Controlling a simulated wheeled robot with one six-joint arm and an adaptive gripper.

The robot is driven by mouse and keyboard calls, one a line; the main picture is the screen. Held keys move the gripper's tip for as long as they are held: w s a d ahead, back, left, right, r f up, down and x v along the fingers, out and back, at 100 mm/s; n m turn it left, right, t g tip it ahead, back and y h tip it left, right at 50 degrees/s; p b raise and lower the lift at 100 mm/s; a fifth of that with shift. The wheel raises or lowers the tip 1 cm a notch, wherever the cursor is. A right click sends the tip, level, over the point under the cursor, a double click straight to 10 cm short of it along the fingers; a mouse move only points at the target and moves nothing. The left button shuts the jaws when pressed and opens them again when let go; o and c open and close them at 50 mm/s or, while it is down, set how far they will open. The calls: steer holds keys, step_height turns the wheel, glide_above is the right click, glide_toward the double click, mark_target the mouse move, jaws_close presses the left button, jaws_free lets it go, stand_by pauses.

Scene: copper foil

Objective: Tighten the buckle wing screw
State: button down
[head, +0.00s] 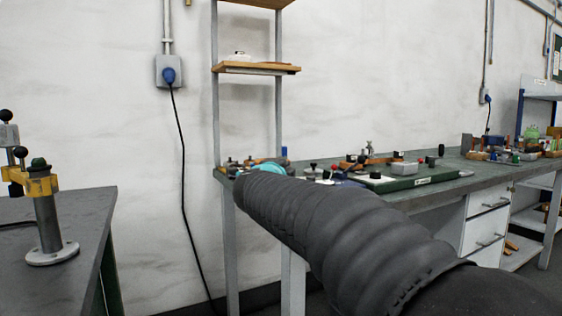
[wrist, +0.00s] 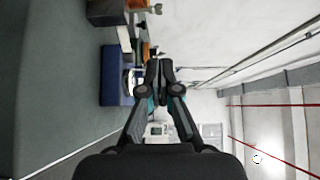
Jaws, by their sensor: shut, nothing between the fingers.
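My gripper (wrist: 160,70) is shut and empty in the wrist view, its two dark fingertips together. In the head view my black-sleeved arm reaches toward the left end of the long workbench (head: 400,197) and hides part of it. I cannot make out a buckle wing screw for certain in either view. On the left table, a grey post (head: 46,222) on a round flange carries a yellow clamp (head: 42,186) with dark knobs. My gripper is well apart from that post.
Several small tools and parts crowd the long workbench, including a green board (head: 408,182). A shelf (head: 257,68) rises at its left end. A blue box (wrist: 115,75) is left of my fingers in the wrist view. A gap separates the two tables; a cable (head: 182,190) hangs behind.

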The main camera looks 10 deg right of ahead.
steer(key=w+d+p, duration=0.1)
steer(key=w, duration=1)
steer(key=shift+d, duration=0.2)
steer(key=shift+w, duration=0.1)
steer(key=shift+w+a+r+p, duration=0.1)
steer(key=shift+w+a+p, duration=0.25)
steer(key=shift+p, duration=0.6)
